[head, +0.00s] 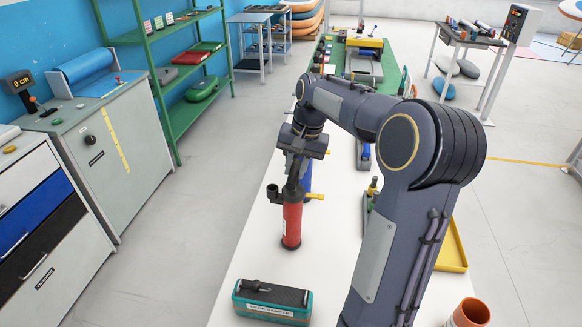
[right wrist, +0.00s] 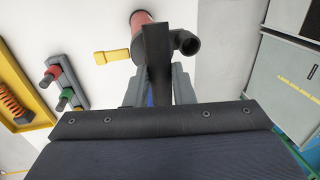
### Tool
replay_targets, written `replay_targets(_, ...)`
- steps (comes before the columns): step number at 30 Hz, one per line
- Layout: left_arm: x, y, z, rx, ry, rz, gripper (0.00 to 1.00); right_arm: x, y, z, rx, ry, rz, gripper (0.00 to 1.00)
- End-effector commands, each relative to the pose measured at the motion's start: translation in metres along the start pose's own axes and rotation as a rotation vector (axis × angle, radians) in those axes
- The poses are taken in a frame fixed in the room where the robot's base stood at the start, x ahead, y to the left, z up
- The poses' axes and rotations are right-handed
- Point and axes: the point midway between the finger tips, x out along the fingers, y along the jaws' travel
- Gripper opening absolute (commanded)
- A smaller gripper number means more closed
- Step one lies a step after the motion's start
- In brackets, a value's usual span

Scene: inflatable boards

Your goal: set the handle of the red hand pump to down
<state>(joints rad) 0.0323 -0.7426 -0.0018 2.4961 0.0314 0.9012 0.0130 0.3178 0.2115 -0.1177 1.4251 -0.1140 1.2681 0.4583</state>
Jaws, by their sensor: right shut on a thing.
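The red hand pump (head: 291,226) stands upright on the white table, with a dark top, a black side outlet and a yellow lever (head: 315,197). My right gripper (head: 293,182) is directly above it, pointing down, shut on the pump's dark handle. In the right wrist view the dark handle bar (right wrist: 158,65) runs between the grey fingers (right wrist: 160,88). The red body (right wrist: 141,18), black outlet (right wrist: 187,43) and yellow lever (right wrist: 112,56) show beyond it. The handle's exact height is hard to tell, as the gripper partly hides it. My left gripper is out of view.
A blue pump (head: 307,175) stands just behind the red one. A teal box with a dark top (head: 272,316) lies in front. A yellow tray (head: 455,250) and an orange cup (head: 471,312) are at the right. The table left of the pump is clear.

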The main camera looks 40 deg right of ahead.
Motion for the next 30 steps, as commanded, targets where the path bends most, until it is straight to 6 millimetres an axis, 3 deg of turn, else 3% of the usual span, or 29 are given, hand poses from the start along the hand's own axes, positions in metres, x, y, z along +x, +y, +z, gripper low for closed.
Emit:
replay_targets(2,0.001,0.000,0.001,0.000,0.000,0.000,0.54,0.005,0.004,0.000,0.002,-0.005,0.012,0.00)
replay_targets(3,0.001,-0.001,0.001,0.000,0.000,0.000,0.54,0.006,0.004,0.000,0.002,-0.005,0.013,0.23)
replay_targets(8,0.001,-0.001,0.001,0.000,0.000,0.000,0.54,0.007,0.004,0.000,0.003,-0.008,0.015,0.44)
replay_targets(19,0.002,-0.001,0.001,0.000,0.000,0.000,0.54,0.004,0.005,0.001,0.004,-0.010,0.015,0.44)
replay_targets(30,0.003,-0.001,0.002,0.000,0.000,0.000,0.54,-0.060,0.002,0.001,0.001,0.007,0.004,0.44)
